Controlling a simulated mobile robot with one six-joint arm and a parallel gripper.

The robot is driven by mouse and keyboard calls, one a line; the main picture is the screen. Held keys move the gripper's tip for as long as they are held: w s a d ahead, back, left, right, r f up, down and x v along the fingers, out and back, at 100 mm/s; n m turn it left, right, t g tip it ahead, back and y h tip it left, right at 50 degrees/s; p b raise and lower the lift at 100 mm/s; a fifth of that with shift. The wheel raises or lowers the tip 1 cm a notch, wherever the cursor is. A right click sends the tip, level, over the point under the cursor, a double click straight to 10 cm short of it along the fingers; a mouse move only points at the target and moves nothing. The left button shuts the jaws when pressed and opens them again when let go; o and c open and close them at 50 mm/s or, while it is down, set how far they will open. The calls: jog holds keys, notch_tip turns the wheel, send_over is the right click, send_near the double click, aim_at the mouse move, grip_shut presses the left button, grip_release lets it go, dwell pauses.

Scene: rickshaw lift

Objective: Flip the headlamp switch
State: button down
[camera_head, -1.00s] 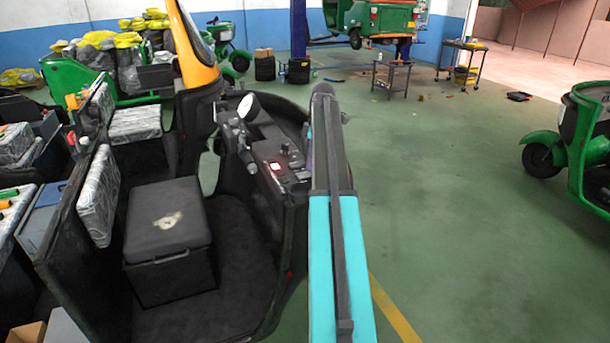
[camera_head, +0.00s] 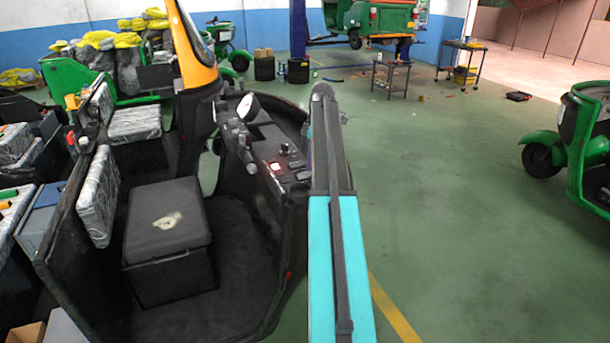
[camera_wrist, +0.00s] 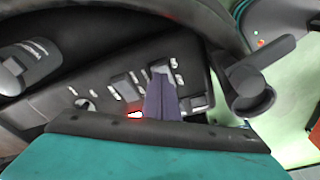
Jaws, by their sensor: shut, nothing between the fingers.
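The rickshaw's dashboard panel (camera_head: 277,160) is to the left of my arm in the head view, with a small red light (camera_head: 275,167) lit on it. In the wrist view the dark panel (camera_wrist: 60,95) carries several grey switches, one of them a rocker switch (camera_wrist: 124,87). I cannot tell from labels which is the headlamp switch. My gripper (camera_wrist: 161,75) shows in the wrist view as shut, empty purple-grey fingers. Its tips overlap a light switch at the panel's upper right, and contact cannot be told. In the head view the gripper is mostly hidden behind my arm.
A black handle-like part (camera_wrist: 256,75) stands right of the fingers in the wrist view. The black seat box (camera_head: 167,225) and the rickshaw's handlebar (camera_head: 238,140) are left of my arm. Green floor (camera_head: 450,200) is open to the right.

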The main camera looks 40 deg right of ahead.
aim_at(310, 173)
jog(key=shift+f, duration=0.7)
dwell(1.1)
notch_tip(310, 173, up, 7)
jog(key=p, duration=0.3)
dwell(1.0)
jog(key=shift+s, duration=0.1)
dwell(0.5)
